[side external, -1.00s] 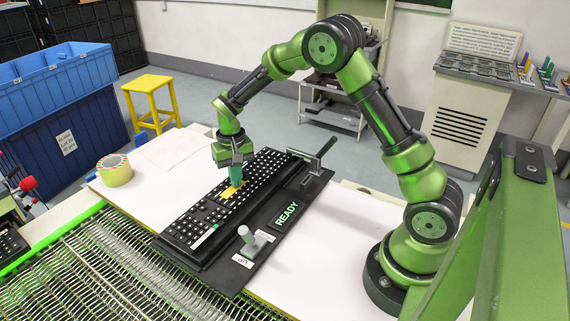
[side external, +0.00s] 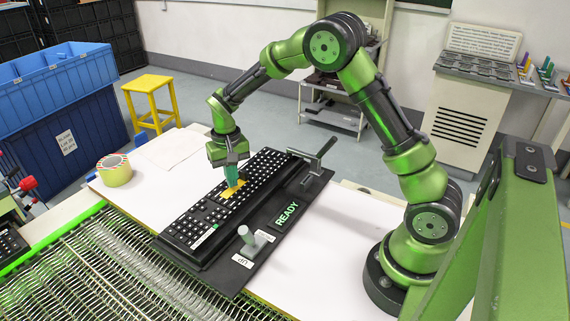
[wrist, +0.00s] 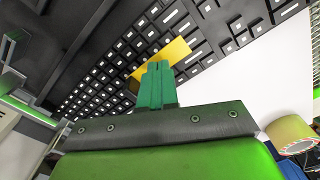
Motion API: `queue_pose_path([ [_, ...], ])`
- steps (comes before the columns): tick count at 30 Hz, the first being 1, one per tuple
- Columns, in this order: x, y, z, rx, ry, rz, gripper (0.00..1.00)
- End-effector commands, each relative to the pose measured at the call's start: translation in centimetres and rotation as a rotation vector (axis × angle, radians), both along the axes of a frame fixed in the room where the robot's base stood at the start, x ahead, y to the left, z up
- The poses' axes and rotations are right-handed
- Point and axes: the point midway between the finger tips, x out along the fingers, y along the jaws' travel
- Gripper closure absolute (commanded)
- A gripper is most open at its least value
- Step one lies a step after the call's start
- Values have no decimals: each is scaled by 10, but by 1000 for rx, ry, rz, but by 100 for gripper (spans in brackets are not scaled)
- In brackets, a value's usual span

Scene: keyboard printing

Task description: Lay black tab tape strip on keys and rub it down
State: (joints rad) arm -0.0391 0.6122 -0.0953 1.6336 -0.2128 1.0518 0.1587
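A yellow tape strip (side external: 227,194) lies across the keys near the middle of the black keyboard (side external: 190,229). I see no black tab on it; part of it is hidden by my fingers. My gripper (side external: 232,184) points down with its green fingertips at the strip. In the wrist view, the fingers (wrist: 156,66) look pressed together in front of the yellow strip (wrist: 177,52), which shows on both sides of them above the keyboard keys (wrist: 118,92). Whether the tips touch the strip cannot be told.
The keyboard sits on a dark fixture with a READY display (side external: 287,214), a handled lever (side external: 322,158) and a grey knob (side external: 246,236). A tape roll (side external: 115,171) stands at the table's left. White table (side external: 330,245) is clear at the right.

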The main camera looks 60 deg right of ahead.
Motion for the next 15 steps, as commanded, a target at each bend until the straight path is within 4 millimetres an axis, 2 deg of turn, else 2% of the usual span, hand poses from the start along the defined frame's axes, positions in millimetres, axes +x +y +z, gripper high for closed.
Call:
queue_pose_path([
  [6,0,9,0,0,0,1,100],
  [15,0,9,-3,0,0,0,100],
])
